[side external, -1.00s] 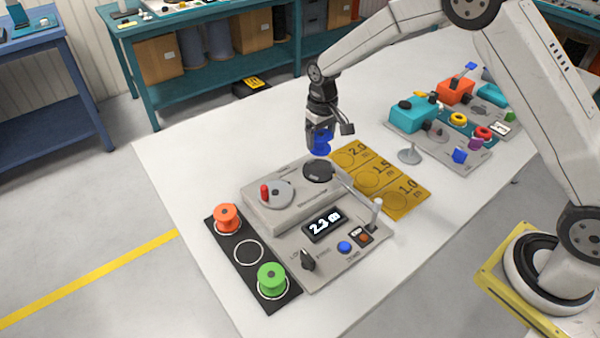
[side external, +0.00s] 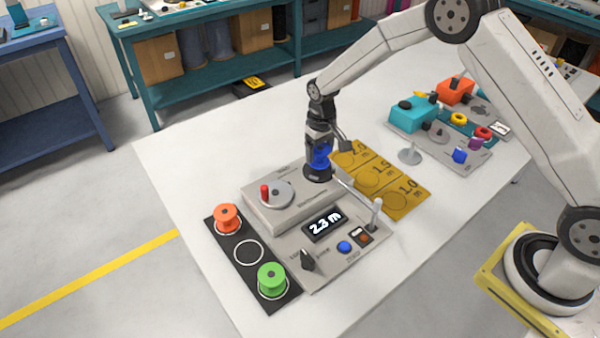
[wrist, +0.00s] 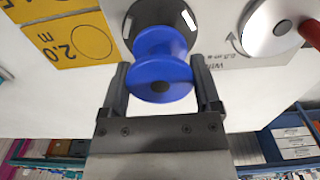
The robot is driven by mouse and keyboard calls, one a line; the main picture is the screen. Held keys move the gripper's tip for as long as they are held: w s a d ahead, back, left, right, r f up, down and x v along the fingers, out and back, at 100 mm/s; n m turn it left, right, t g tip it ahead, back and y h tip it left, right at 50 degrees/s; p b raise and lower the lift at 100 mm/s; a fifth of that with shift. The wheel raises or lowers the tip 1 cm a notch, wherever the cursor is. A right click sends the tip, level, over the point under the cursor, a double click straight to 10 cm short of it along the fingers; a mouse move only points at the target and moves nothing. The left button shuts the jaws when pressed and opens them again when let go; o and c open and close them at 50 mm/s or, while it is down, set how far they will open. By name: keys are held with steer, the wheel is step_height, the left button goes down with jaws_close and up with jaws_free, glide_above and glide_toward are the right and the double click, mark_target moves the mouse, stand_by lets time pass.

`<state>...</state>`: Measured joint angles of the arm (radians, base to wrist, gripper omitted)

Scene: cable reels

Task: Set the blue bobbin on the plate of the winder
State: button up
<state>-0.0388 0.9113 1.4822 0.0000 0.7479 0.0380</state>
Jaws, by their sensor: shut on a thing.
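The blue bobbin (side external: 321,156) is between the fingers of my gripper (side external: 320,160), directly over the black plate (side external: 317,174) of the winder (side external: 262,206). In the wrist view the blue bobbin (wrist: 160,65) is held upright between both fingers of my gripper (wrist: 165,90), with the dark plate (wrist: 130,35) behind it. I cannot tell whether the bobbin touches the plate. The winder also carries a grey disc with a red crank handle (side external: 265,191) and a display reading 2.3 m.
An orange bobbin (side external: 227,217) and a green bobbin (side external: 271,279) stand on the black strip (side external: 234,270), with an empty ring between them. Yellow length cards (side external: 374,178) lie to the right. A grey stand (side external: 410,155) and a teal machine (side external: 412,113) are farther back.

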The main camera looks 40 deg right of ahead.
steer(key=shift+f, duration=0.15)
steer(key=shift+f, duration=1)
steer(key=o, duration=1.1)
steer(key=shift+c, duration=0.2)
steer(key=shift+r, duration=0.1)
steer(key=shift+r, duration=3.9)
